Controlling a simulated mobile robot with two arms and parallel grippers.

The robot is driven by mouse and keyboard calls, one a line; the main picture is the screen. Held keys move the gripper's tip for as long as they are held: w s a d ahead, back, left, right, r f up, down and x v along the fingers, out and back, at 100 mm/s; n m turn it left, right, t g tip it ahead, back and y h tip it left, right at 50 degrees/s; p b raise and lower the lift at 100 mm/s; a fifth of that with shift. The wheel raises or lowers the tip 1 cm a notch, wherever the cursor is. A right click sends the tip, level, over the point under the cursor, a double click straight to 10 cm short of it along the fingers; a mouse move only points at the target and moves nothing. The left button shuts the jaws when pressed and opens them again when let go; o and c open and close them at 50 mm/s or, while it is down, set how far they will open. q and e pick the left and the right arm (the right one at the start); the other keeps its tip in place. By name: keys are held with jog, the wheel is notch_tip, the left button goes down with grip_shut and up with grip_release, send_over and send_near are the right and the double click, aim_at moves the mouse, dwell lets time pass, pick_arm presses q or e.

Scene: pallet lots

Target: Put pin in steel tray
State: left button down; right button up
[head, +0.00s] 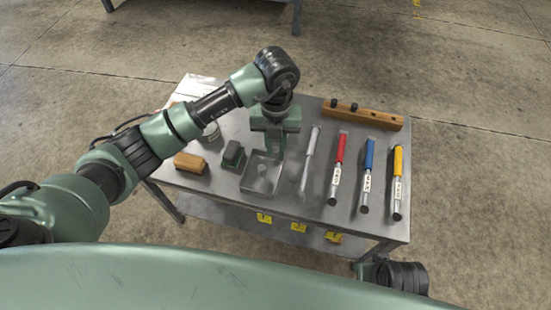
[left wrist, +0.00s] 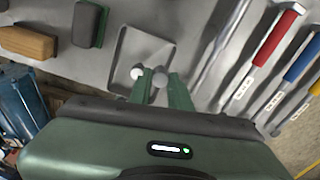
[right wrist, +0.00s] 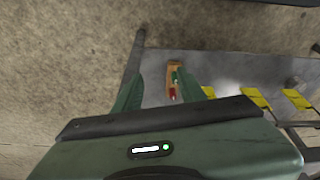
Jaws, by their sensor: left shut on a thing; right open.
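The steel tray (head: 246,187) is a shallow square metal tray at the front middle of the table; it also shows in the left wrist view (left wrist: 121,49). My left gripper (head: 275,150) points down over the tray. In the left wrist view its fingers (left wrist: 160,88) are shut on a small grey round-ended piece (left wrist: 160,78), likely the pin; the fingers hide most of it. A pale round end (left wrist: 137,72) shows beside the left finger, over or in the tray; I cannot tell which. My right gripper (right wrist: 160,95) is open and empty, away from the tray.
Right of the tray lie a grey bar tool (head: 309,160) and red (head: 338,165), blue (head: 367,170) and yellow-handled (head: 398,180) tools. A wooden rack (head: 365,115) stands behind. A dark green block (head: 232,156) and wooden block (head: 190,163) lie left.

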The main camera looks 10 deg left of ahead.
aim_at(276, 159)
pick_arm(q)
notch_tip(276, 159, down, 5)
jog(key=shift+f+b, duration=0.1)
jog(key=shift+b, duration=0.35)
jog(key=shift+f, duration=0.15)
pick_arm(e)
notch_tip(276, 159, up, 4)
jog(key=shift+d+f, duration=0.1)
jog(key=shift+f, duration=0.05)
pick_arm(q)
jog(key=shift+f, duration=0.1)
jog(key=c, duration=1.6)
grip_release()
pick_arm(e)
jog(key=shift+r, duration=0.2)
